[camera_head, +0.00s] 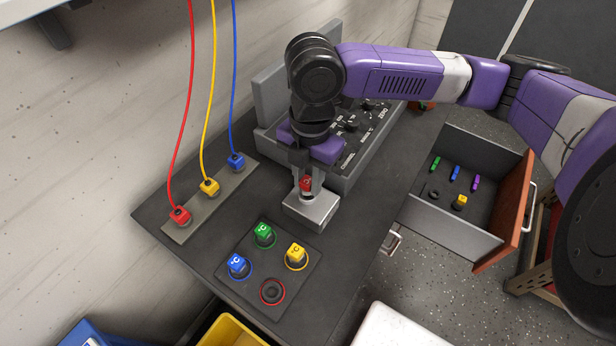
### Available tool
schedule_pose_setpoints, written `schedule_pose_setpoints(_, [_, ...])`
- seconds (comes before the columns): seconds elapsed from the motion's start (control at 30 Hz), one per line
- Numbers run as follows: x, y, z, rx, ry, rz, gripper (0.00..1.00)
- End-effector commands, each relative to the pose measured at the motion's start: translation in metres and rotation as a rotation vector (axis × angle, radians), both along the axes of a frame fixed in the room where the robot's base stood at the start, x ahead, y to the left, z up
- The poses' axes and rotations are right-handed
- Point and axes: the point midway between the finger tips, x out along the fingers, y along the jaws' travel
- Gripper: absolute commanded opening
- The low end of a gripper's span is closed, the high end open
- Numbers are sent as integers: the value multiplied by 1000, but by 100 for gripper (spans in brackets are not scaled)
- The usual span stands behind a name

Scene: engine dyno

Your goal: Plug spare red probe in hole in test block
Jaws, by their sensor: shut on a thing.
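My gripper (306,183) points down and is shut on the red probe (306,184). It holds the probe at the top of a small grey metal block (312,213), likely the test block, in front of the control panel. The probe's lower end and the hole are hidden, so I cannot tell how deep the probe sits. On a dark plate (250,268) nearer the front, green (264,234), blue (238,265) and yellow (296,255) probes stand in ringed sockets. The red-ringed socket (272,291) is empty.
Red (180,216), yellow (209,187) and blue (236,161) cabled plugs stand on a strip at left. The control panel (358,135) stands behind my gripper. An open drawer (440,222) at right holds a yellow probe (460,202) and small coloured pieces. A yellow bin (232,331) is below front.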

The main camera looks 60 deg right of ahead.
Motion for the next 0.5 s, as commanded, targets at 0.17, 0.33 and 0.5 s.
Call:
schedule_pose_setpoints(0.17, [0, 0, -4, 0, 0, 0, 1])
schedule_pose_setpoints(0.33, [0, 0, -7, 0, 0, 0, 1])
schedule_pose_setpoints(0.5, [0, 0, -9, 0, 0, 0, 1])
